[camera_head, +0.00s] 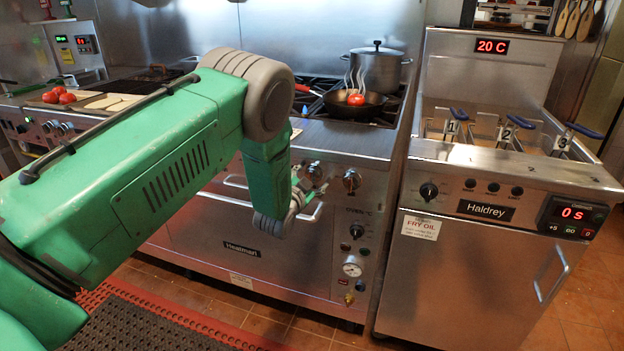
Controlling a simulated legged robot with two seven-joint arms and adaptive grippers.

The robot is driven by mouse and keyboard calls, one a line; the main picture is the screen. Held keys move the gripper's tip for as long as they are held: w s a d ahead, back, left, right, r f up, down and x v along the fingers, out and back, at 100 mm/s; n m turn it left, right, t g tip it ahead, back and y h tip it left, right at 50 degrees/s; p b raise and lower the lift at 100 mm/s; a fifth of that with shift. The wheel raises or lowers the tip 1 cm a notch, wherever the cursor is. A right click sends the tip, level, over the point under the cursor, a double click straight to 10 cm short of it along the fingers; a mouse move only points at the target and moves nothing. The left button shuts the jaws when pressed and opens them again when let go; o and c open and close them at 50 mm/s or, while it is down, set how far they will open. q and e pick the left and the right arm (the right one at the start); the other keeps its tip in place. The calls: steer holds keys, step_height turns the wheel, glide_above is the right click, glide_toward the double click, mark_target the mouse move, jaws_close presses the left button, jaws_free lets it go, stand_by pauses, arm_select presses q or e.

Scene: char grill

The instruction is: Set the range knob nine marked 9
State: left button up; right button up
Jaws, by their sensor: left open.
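The range (255,248) is a steel stove with an oven front marked Healman. Its front panel has knobs: one (314,172) just right of my left gripper and another (351,180) farther right. A lower knob (356,231) sits on the oven control column. I cannot read a number 9 on any of them, and my arm hides the panel's left part. My right gripper is not in view.
A steaming black pan (352,106) with a red item and a lidded steel pot (380,68) stand on the range. A fryer (480,250) with several baskets stands to the right. A grill with a board of food (85,98) is at left. A dark mat (140,325) lies on the floor.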

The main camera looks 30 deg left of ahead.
arm_select(q)
steer(key=shift+s, duration=0.1)
steer(key=v, duration=1.1)
steer(key=shift+s, duration=0.35)
steer(key=s+d+f+n+g+h, duration=0.1)
steer(key=s+d+f+g, duration=0.35)
steer(key=s+f, duration=0.45)
steer(key=s+d+f+n+g+h, duration=0.1)
steer(key=s+d+f+n+g, duration=0.15)
steer(key=s+f+g, duration=0.4)
steer(key=s+d+f+g, duration=0.2)
steer(key=s+d, duration=0.1)
steer(key=s, duration=0.7)
steer(key=s+d+f+g+h, duration=0.1)
steer(key=s+d+f+g, duration=0.2)
steer(key=s, duration=0.8)
steer(key=shift+s+f+n, duration=0.25)
steer(key=shift+s+n, duration=0.05)
steer(key=shift+n, duration=0.05)
